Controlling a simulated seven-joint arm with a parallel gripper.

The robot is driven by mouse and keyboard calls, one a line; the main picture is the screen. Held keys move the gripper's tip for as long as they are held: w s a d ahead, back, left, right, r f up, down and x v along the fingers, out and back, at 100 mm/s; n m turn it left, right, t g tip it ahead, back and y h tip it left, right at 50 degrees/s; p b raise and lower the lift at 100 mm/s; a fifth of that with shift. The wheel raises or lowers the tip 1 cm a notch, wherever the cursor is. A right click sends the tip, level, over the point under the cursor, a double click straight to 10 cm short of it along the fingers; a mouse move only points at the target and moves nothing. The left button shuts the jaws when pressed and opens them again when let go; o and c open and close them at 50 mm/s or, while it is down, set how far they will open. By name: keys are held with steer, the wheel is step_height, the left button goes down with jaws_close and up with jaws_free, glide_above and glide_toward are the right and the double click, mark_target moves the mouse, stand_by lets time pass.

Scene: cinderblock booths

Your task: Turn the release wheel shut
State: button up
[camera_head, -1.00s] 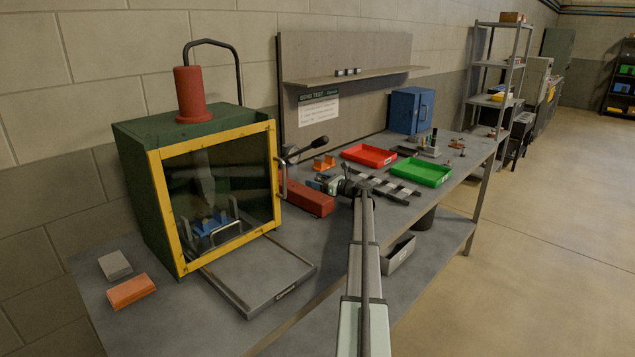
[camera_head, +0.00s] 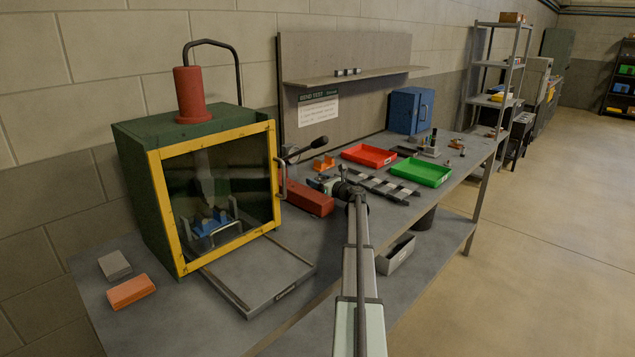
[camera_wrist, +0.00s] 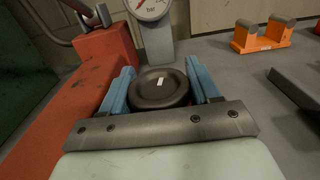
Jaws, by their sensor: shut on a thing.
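The release wheel (camera_wrist: 158,88) is a dark round knob with a small white mark on its top. It sits below a pressure gauge (camera_wrist: 150,8) in the wrist view, beside the red pump body (camera_wrist: 75,115). My gripper (camera_wrist: 160,84) has its two blue fingers on the left and right sides of the wheel and is shut on it. In the head view my gripper (camera_head: 322,182) is at the end of the red pump body (camera_head: 305,198), and my arm mostly hides the wheel there.
A green press box with a yellow-framed window (camera_head: 215,200) stands at left.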

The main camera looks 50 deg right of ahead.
steer(key=shift+m+h, duration=0.3)
steer(key=shift+h, duration=0.2)
steer(key=o, duration=1)
steer(key=shift+c, duration=0.2)
steer(key=s, duration=0.9)
steer(key=s+a, duration=0.1)
steer(key=s, duration=0.3)
steer(key=shift+s, duration=0.4)
